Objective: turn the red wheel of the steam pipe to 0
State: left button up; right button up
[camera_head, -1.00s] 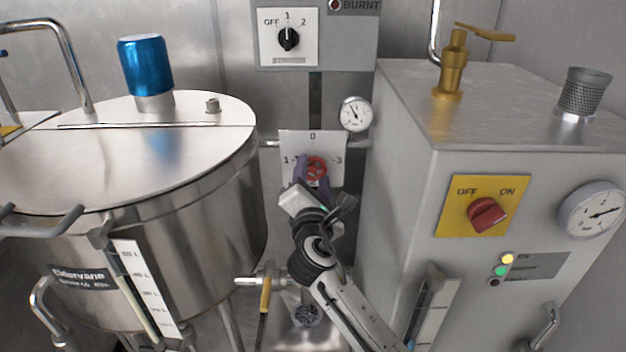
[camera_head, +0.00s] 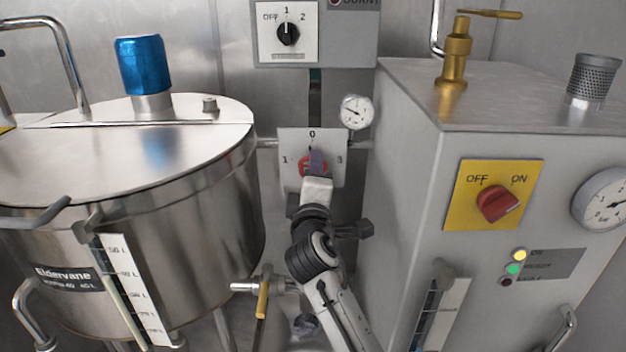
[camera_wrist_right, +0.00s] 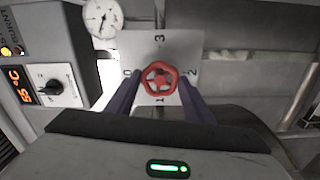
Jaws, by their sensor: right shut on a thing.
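The red wheel (camera_head: 307,165) sits on a white plate (camera_head: 286,141) on the back wall, with 0 at the top, 1 at left and 3 at right. In the right wrist view the whole wheel (camera_wrist_right: 159,79) shows between the two purple fingers. My right gripper (camera_head: 317,161) is shut on the wheel, one finger on each side of its rim. In the head view the gripper covers part of the wheel and the lower plate. I cannot make out clearly which number the wheel points to. My left gripper is not in view.
A round gauge (camera_head: 357,112) is just right of the plate. A steel kettle (camera_head: 190,215) stands at left and a grey boiler box (camera_head: 410,150) at right, leaving a narrow gap for my arm. A yellow-handled valve (camera_head: 263,298) is low beside my arm.

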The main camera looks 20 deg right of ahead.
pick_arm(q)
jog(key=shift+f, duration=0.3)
pick_arm(e)
jog(key=shift+f+m, duration=0.1)
jog(key=shift+m, duration=0.4)
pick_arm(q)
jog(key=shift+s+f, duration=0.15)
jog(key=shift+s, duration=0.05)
pick_arm(e)
jog(key=o, duration=1)
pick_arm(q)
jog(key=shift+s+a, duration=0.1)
pick_arm(e)
jog(key=shift+o, duration=0.2)
